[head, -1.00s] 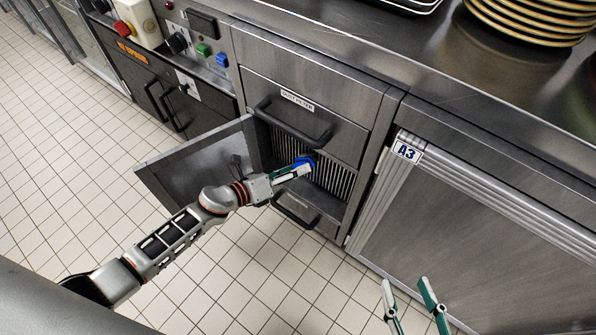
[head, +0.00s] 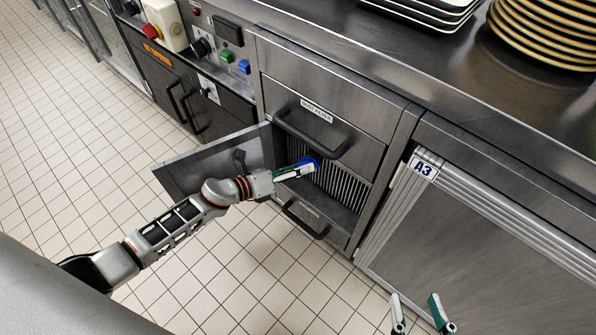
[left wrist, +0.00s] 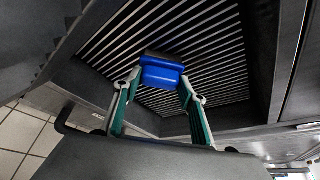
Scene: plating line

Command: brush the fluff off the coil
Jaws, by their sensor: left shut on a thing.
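The coil (head: 346,188) is a bank of thin upright metal fins in an open bay below a drawer; its fins also fill the left wrist view (left wrist: 209,45). My left gripper (head: 306,168) is shut on a blue brush (head: 313,161) at the bay, just under the drawer handle. In the left wrist view the brush's blue body (left wrist: 161,76) sits between the two fingertips, its dark far side toward the fins. I cannot tell whether it touches them. I cannot make out any fluff. My right gripper (head: 419,312) is low in the head view, fingers apart and empty.
An open door (head: 205,165) stands left of the bay, beside my left arm. The dark drawer handle (head: 310,132) sticks out above, and another handle (head: 303,219) below. Plates (head: 545,35) are stacked on the counter. The tiled floor in front is clear.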

